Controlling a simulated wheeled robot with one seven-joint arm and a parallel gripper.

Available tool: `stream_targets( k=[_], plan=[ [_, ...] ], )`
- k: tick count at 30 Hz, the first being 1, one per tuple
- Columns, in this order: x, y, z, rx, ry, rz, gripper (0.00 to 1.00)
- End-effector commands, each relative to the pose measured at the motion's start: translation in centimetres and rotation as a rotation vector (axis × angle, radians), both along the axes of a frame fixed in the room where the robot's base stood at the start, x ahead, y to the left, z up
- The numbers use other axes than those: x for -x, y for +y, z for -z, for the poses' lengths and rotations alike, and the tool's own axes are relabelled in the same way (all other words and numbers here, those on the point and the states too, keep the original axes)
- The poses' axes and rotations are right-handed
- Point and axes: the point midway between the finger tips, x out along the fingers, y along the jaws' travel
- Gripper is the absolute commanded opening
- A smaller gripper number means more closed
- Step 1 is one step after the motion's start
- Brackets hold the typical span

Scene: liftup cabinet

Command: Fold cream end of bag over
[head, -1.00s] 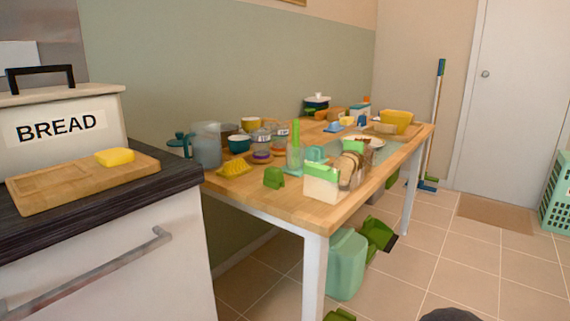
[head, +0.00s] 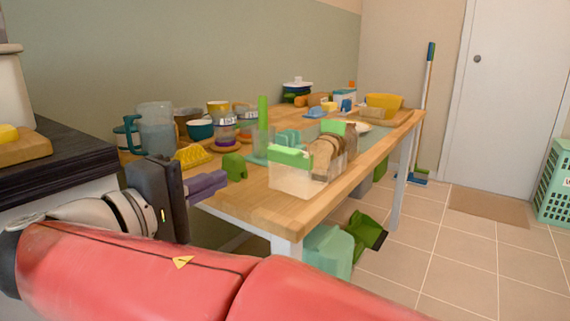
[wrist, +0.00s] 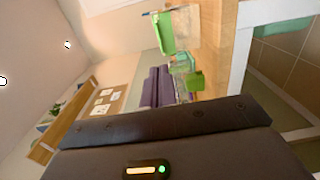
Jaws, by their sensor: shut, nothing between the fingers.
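A bag of bread (head: 326,153) with brown slices stands near the front right of the wooden table in the head view. Its near end is a cream, see-through block (head: 292,181) with a green band (head: 290,155) along the top; whether the end is loose bag or a stiff box I cannot tell. In the wrist view the green band (wrist: 164,33) and cream part (wrist: 186,25) lie beyond my fingers. My gripper (head: 222,180), with purple fingers, is shut and empty at the table's near left edge, left of the bag and apart from it. It also shows in the wrist view (wrist: 159,70).
A small green object (head: 234,166) stands close to my fingertips. A yellow ridged piece (head: 192,155), jars (head: 224,122) and a clear jug (head: 156,128) stand behind. A green upright (head: 263,118) is left of the bag. Bare tabletop (head: 250,195) lies in front.

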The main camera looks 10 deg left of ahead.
Motion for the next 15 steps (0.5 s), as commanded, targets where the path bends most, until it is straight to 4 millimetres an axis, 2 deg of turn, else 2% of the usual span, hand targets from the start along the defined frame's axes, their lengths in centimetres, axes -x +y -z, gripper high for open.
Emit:
stream_targets(
  k=[5, 15],
  plan=[
    [-1.9, -0.8, -0.1, 0.000, -0.005, 0.003, 0.00],
    [-8.5, -3.7, 0.1, 0.001, -0.003, 0.003, 0.00]
  ],
)
